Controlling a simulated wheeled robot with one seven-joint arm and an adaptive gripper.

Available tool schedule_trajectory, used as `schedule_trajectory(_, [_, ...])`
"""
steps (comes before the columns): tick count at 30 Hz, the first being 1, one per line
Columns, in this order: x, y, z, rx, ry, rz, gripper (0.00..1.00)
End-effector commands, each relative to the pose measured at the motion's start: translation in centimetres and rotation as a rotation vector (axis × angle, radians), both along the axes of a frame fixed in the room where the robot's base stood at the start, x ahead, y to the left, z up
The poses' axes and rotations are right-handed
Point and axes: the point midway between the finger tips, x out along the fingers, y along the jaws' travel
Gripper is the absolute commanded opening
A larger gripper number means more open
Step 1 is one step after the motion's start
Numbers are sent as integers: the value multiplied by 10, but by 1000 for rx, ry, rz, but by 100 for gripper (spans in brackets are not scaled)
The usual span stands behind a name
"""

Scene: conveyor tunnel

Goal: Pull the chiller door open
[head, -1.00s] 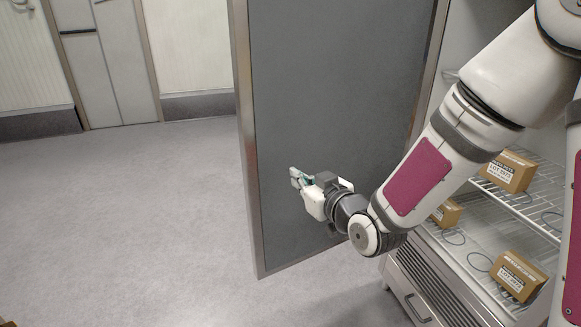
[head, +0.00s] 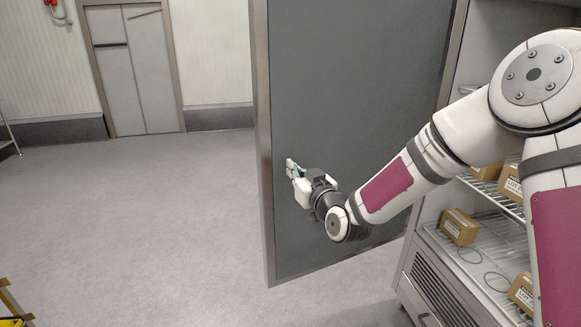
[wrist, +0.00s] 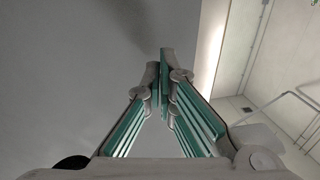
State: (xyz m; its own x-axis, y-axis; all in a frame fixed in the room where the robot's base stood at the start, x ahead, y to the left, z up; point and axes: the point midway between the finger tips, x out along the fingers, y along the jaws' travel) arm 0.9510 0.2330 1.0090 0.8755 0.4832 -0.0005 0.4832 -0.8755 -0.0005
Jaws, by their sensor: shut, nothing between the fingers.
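The chiller door (head: 345,110) stands wide open, swung out to the left of the chiller cabinet (head: 428,235). Its grey inner face and metal edge show in the head view. My gripper (head: 291,168) is at the inner face near the door's free edge, shut and empty. In the wrist view the fingertips (wrist: 164,62) are together, with the grey door face (wrist: 60,70) filling the left. I cannot tell whether the fingers touch the door. The door's handle is not in view.
Wire shelves (head: 480,265) in the chiller hold several cardboard boxes (head: 458,227). The grey floor (head: 130,220) left of the door is clear. A yellow object (head: 12,318) is at the lower left corner. A closed grey door (head: 135,75) is in the back wall.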

Motion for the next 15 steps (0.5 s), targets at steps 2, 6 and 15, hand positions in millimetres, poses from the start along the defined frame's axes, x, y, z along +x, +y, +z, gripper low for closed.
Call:
schedule_trajectory(2, [10, 5, 0, 2, -1, 0, 0])
schedule_trajectory(6, [19, 11, 0, 1, 0, 0, 0])
schedule_trajectory(15, [23, 13, 0, 0, 0, 0, 0])
